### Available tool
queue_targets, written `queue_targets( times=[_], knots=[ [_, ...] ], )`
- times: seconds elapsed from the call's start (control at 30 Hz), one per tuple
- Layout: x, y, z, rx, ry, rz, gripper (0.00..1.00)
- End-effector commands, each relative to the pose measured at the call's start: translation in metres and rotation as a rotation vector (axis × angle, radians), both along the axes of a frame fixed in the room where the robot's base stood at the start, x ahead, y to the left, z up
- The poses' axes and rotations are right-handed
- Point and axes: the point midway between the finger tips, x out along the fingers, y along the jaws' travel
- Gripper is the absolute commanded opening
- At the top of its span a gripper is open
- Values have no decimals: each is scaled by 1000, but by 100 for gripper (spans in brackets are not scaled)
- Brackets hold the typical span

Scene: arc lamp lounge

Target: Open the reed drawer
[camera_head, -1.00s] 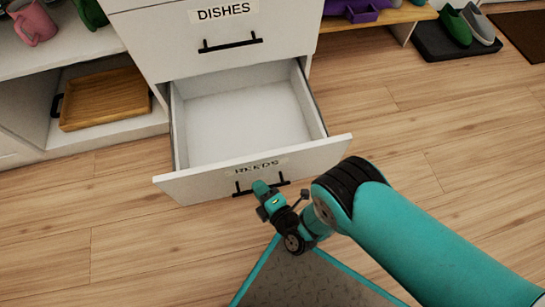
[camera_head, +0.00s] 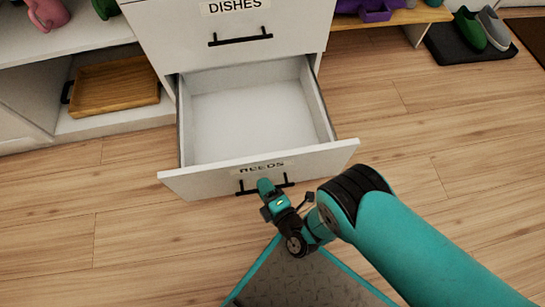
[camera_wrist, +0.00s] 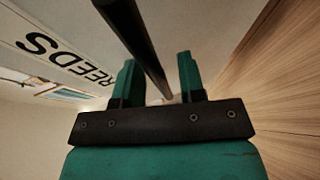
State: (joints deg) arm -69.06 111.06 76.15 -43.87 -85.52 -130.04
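The reed drawer (camera_head: 195,178), a white drawer labelled REEDS, stands pulled well out of the cabinet, its empty white inside (camera_head: 255,118) showing. Its black bar handle (camera_head: 283,184) is on the front panel, partly hidden by my gripper (camera_head: 266,188). In the wrist view, the dark handle bar (camera_wrist: 138,35) runs between my gripper's two teal fingers (camera_wrist: 160,78). The fingers are apart, with a visible gap between the bar and the right finger. The REEDS lettering (camera_wrist: 65,60) shows at the left.
The closed DISHES drawer (camera_head: 290,20) is above. A wooden tray (camera_head: 118,88) lies on the low shelf at left. A purple bin (camera_head: 375,11) sits on a wooden shelf, and shoes (camera_head: 470,30) stand on a dark mat at right. The wood floor (camera_head: 440,130) right of the drawer is clear.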

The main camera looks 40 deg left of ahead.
Motion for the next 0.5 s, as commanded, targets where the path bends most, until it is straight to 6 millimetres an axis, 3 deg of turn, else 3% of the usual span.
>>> queue_targets(
  times=[0.27, 0.5],
  knots=[
    [0, -1, 1, -1, 1, 0, 37],
    [-6, -18, 11, -4, 1, 0, 37]
  ],
)
